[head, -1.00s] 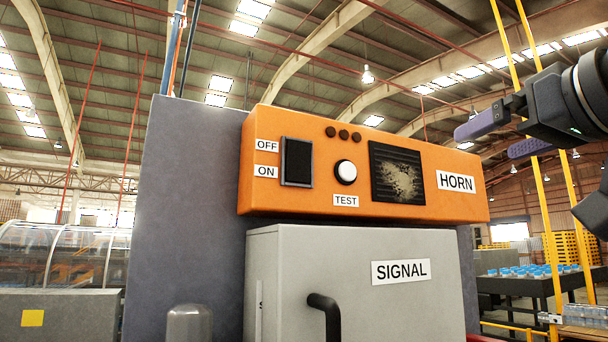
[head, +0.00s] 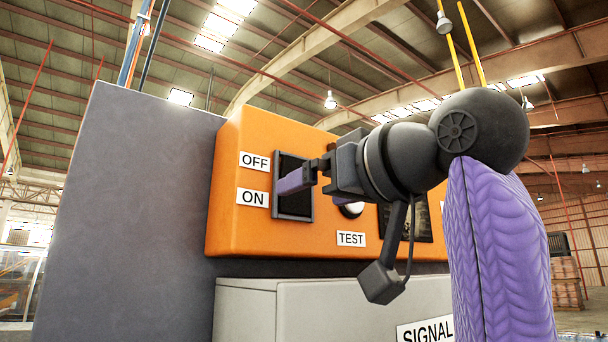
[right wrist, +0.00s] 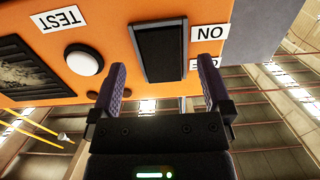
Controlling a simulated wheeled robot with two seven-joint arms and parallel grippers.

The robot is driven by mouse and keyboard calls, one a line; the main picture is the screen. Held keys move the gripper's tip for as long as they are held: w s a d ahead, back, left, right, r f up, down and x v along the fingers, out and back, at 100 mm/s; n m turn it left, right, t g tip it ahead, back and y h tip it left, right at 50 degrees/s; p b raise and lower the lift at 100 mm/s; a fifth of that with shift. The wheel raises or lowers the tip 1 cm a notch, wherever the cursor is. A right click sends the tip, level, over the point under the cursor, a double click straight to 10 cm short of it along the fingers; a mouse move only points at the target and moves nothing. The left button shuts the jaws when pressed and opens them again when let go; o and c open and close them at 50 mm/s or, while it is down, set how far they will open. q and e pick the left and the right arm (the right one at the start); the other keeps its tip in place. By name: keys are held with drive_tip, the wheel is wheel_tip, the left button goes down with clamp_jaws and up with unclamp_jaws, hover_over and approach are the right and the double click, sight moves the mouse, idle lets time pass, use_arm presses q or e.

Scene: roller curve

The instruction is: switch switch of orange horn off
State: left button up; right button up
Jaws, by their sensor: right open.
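The orange horn box (head: 235,215) is fixed to a grey panel. Its switch (head: 293,207) is a black rocker in a dark frame, with an OFF label (head: 254,161) beside its upper part and an ON label (head: 252,198) beside its lower part. My right gripper (head: 296,182) is in front of the switch and hides part of it. In the right wrist view, which is upside down, the open, empty fingers (right wrist: 161,82) stand apart, with the switch (right wrist: 160,45) showing between and beyond them. I cannot tell contact or which side is pressed. My left gripper is not in view.
A white round TEST button (right wrist: 83,60) is beside the switch. A dark speaker grille (right wrist: 22,68) is farther along the box. A light grey SIGNAL cabinet (head: 290,315) juts out below the horn box.

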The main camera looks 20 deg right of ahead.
sight(298, 199)
drive_tip(key=p+x, duration=0.1)
drive_tip(key=x, duration=0.2)
drive_tip(key=shift+w+a, duration=0.1)
drive_tip(key=shift+w, duration=0.05)
drive_tip(key=shift+s, duration=0.2)
drive_tip(key=shift+w, duration=0.1)
drive_tip(key=c, duration=1.3)
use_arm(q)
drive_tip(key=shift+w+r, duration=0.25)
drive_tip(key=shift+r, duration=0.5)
use_arm(e)
drive_tip(key=shift+s+r+g+h, duration=0.15)
drive_tip(key=shift+g+h, duration=0.1)
drive_tip(key=shift+g, duration=0.5)
drive_tip(key=shift+s+r+g+h, duration=0.15)
drive_tip(key=shift+g+h, duration=0.1)
drive_tip(key=shift+g, duration=0.5)
drive_tip(key=o, duration=1.3)
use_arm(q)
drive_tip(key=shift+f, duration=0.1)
use_arm(e)
drive_tip(key=shift+d, duration=0.2)
